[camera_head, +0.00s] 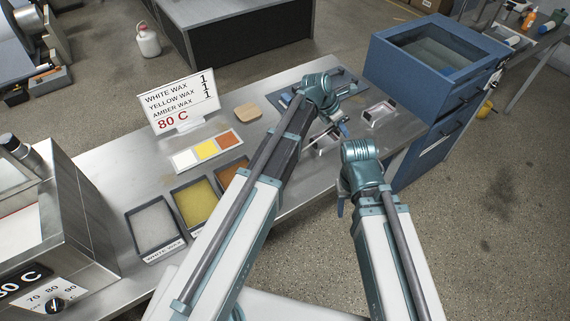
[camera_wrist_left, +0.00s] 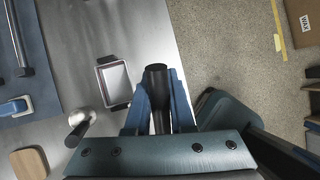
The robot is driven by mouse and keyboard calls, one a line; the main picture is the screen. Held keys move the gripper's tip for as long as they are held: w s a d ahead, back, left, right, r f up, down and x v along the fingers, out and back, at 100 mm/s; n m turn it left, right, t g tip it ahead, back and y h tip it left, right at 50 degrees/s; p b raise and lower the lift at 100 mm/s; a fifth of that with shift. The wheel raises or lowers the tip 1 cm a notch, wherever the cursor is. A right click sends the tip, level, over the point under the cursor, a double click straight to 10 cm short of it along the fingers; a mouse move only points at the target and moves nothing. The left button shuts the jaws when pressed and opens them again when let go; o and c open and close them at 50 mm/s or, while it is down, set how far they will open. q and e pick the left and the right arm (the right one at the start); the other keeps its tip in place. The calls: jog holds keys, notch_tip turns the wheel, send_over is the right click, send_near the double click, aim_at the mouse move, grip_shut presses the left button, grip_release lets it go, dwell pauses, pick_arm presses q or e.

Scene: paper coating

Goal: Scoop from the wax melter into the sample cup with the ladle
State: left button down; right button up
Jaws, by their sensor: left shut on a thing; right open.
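My left gripper (camera_head: 335,128) is over the bench's right part. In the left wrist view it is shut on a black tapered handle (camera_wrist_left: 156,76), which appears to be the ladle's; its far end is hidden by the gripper. A small square sample cup (camera_head: 380,112) with a pale inside stands near the bench's front edge, and the left wrist view shows it (camera_wrist_left: 115,78) left of the handle, apart from it. A steel unit with an "80 C" label and a dial, apparently the wax melter (camera_head: 88,225), stands far left. My right gripper (camera_head: 342,203) is open and empty, in front of the bench.
Wax trays (camera_head: 152,226) stand front left on the bench. A sign (camera_head: 182,100), colour card (camera_head: 208,150) and wooden block (camera_head: 248,113) lie behind. A blue mat (camera_wrist_left: 40,75) holds tools. A shiny round metal thing (camera_wrist_left: 79,118) is beside the cup. A blue cabinet (camera_head: 405,75) stands right.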

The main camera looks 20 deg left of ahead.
pick_arm(q)
jog(key=shift+r+p, duration=1.5)
jog(key=shift+r, duration=0.05)
jog(key=shift+f, duration=0.1)
